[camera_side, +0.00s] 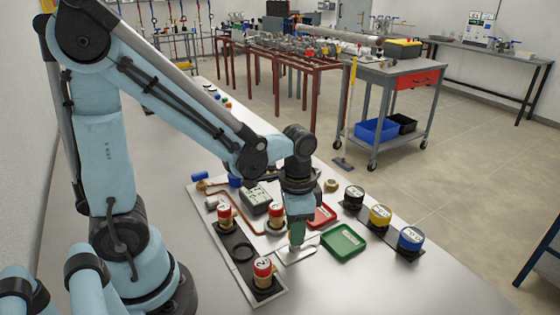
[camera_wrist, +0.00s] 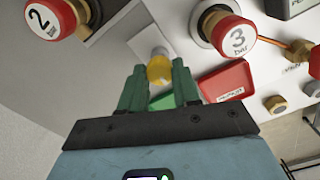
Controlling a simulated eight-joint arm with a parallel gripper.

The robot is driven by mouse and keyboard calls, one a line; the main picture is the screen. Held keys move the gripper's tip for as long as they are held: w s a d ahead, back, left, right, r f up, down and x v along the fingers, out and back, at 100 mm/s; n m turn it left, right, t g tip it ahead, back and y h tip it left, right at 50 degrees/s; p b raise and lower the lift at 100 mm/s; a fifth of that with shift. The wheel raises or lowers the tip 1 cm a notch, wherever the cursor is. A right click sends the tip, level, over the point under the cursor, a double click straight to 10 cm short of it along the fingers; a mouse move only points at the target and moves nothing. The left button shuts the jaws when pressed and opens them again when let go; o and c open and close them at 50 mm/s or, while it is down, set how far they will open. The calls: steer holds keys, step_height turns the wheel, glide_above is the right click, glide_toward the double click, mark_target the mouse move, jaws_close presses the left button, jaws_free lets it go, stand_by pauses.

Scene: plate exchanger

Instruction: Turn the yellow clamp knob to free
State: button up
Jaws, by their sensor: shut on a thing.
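The yellow clamp knob (camera_wrist: 160,68) shows in the wrist view between the green fingertips of my gripper (camera_wrist: 158,76), against a pale metal part (camera_wrist: 148,40). My gripper is shut on the knob, with a finger on each side. In the side view my gripper (camera_side: 297,236) points down over a pale metal plate (camera_side: 296,256) at the front of the panel. There the fingers hide the knob. I cannot read the knob's turn angle.
Red-capped cylinders marked 2 (camera_wrist: 50,18) and 3 (camera_wrist: 230,35) stand close to the gripper. A red tray (camera_side: 322,216) and a green tray (camera_side: 343,243) lie to the right, with black (camera_side: 354,197), yellow (camera_side: 380,216) and blue (camera_side: 410,239) caps beyond. The table's front right is clear.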

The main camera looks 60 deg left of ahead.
steer(key=o, duration=1.1)
steer(key=shift+c, duration=0.2)
step_height(320, 180, up, 12)
stand_by(0.3)
steer(key=n+t, duration=0.1)
steer(key=t, duration=0.1)
steer(key=a+f+n+t, duration=0.1)
steer(key=n+t, duration=0.1)
steer(key=f+n+t, duration=0.1)
steer(key=t, duration=0.2)
steer(key=shift+s+a+f+n, duration=0.15)
steer(key=shift+s+a+n, duration=0.1)
steer(key=shift+a+n, duration=0.15)
